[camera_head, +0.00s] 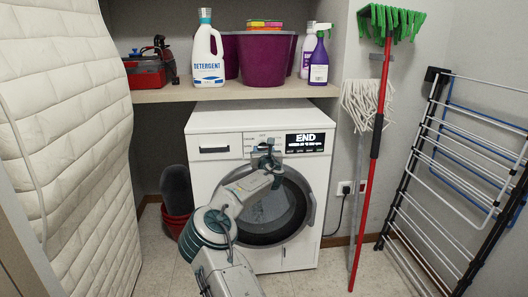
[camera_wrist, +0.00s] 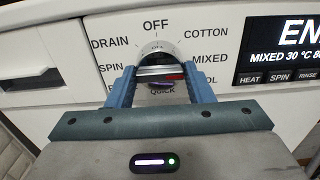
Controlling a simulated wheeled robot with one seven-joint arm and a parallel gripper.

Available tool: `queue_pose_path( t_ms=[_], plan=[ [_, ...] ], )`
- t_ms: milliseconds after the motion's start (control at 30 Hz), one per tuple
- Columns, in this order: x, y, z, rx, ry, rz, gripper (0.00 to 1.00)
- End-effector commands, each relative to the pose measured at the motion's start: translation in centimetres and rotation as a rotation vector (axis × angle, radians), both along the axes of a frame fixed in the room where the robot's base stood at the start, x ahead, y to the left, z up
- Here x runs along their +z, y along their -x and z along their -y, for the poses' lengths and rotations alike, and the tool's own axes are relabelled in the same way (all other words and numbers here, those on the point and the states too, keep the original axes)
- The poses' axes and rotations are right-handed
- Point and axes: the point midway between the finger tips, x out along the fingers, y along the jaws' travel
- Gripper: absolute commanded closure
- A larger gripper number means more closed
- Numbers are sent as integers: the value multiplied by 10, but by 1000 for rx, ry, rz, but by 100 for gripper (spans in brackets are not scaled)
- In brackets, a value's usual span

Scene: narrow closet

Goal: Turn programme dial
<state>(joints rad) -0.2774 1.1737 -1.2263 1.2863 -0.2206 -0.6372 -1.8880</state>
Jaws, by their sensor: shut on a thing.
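The washing machine (camera_head: 207,178) is white and stands under a shelf, with its round door closed. Its programme dial (camera_wrist: 156,50) is a silver knob on the front panel, ringed by words such as DRAIN, OFF, COTTON and MIXED. My gripper (camera_wrist: 158,76) is shut on the dial's grip bar, which lies roughly level and has a red mark at its right part. In the head view my gripper (camera_head: 266,150) reaches the panel and hides the dial. The display (camera_head: 305,142) right of the dial reads END.
A shelf (camera_head: 160,95) above holds a detergent bottle (camera_head: 208,55), purple tubs and a red toolbox. A red bucket (camera_head: 177,222) sits left of the machine.

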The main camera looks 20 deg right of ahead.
Motion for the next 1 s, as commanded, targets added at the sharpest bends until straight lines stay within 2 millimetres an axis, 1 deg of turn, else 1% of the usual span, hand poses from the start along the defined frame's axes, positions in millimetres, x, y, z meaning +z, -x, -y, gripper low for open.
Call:
queue_pose_path(
  t_ms=[167, 367, 1000],
  plan=[
    [-1, 0, 0, 0, -48, 14, 76],
    [-1, 0, -1, 0, -172, 50, 76],
    [0, 0, -1, 0, -747, 216, 76]
  ],
)
